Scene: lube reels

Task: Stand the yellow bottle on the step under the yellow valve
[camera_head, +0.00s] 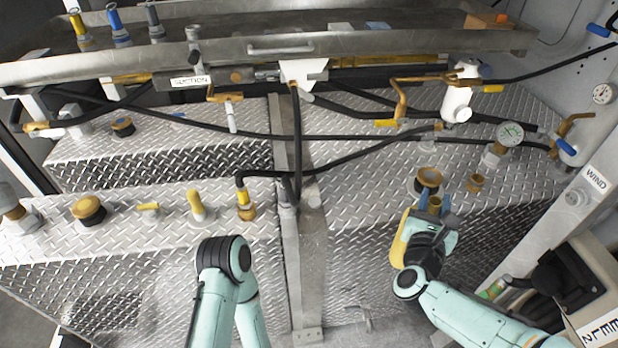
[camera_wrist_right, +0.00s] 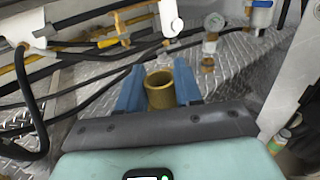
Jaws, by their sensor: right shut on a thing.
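My right gripper (camera_head: 436,208) is shut on the yellow bottle (camera_head: 403,240), over the right diamond-plate step (camera_head: 365,190). In the right wrist view, a brass-coloured round top (camera_wrist_right: 160,90) is between the blue fingers (camera_wrist_right: 158,92). I cannot tell whether the bottle touches the metal. A yellow fitting (camera_head: 243,196) ends a hose at the left. My left gripper is out of view; only its arm shows.
Black hoses (camera_head: 350,160) cross above the steps. A brass-capped filler (camera_head: 428,178) and a gauge (camera_head: 510,134) stand near my right gripper. A vertical metal post (camera_head: 312,240) divides the steps. Caps and fittings (camera_head: 89,210) stand on the left step.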

